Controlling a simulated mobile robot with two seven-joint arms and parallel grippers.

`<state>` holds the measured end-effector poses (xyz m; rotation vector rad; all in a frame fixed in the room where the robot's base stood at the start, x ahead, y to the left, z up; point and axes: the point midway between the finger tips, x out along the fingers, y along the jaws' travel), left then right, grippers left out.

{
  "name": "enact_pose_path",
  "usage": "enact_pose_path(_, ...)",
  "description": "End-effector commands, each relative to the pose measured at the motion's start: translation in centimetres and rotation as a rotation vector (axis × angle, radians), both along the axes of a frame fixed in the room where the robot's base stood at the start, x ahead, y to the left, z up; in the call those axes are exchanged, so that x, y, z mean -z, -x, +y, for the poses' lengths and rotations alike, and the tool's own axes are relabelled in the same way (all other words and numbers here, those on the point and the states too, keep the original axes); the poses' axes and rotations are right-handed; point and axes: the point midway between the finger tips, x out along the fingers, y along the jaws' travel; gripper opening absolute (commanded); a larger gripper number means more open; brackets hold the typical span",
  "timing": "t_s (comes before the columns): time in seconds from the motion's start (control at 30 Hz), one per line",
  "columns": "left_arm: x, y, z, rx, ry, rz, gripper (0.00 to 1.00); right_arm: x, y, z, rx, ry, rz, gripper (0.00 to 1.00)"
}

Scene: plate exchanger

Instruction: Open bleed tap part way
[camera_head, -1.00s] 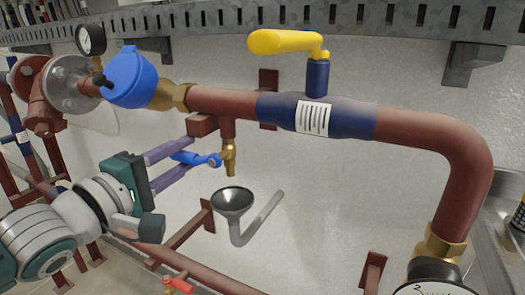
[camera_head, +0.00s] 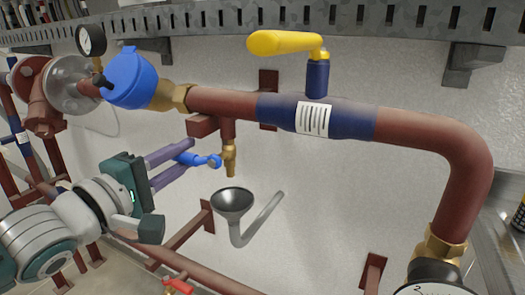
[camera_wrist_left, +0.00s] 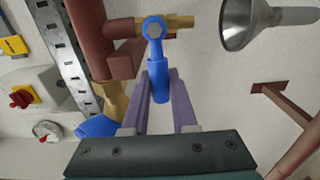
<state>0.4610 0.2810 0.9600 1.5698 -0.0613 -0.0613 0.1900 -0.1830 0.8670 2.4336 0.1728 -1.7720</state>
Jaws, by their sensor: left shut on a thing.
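The bleed tap is a small brass tap (camera_head: 230,158) hanging under the red-brown pipe, with a blue lever handle (camera_head: 213,161). My left gripper (camera_head: 185,160) comes in from the left and its two purple fingers are at the blue lever, shut on it. In the left wrist view the lever (camera_wrist_left: 156,75) lies between the two fingers, pointing back toward the gripper (camera_wrist_left: 159,92), and its hub sits on the brass tap body (camera_wrist_left: 180,22). The inner contact is partly hidden. My right gripper is not in view.
A grey funnel (camera_head: 232,201) with a bent drain pipe stands below the tap. A large red-brown pipe (camera_head: 415,128) with a yellow-handled valve (camera_head: 285,42) runs above. A red-handled valve (camera_head: 178,285) is at the bottom. A pressure gauge (camera_head: 91,40) is at upper left.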

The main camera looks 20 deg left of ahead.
Motion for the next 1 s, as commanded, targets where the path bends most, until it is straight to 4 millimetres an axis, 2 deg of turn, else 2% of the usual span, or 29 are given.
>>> enact_pose_path(0.7, -0.01, 0.0, -0.01, 0.0, 0.005, -0.001, 0.0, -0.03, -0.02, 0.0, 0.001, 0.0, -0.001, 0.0)
enact_pose_path(1.0, 0.58, 0.0, -0.02, 0.0, 0.107, 0.008, 0.0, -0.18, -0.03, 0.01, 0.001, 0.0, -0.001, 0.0)
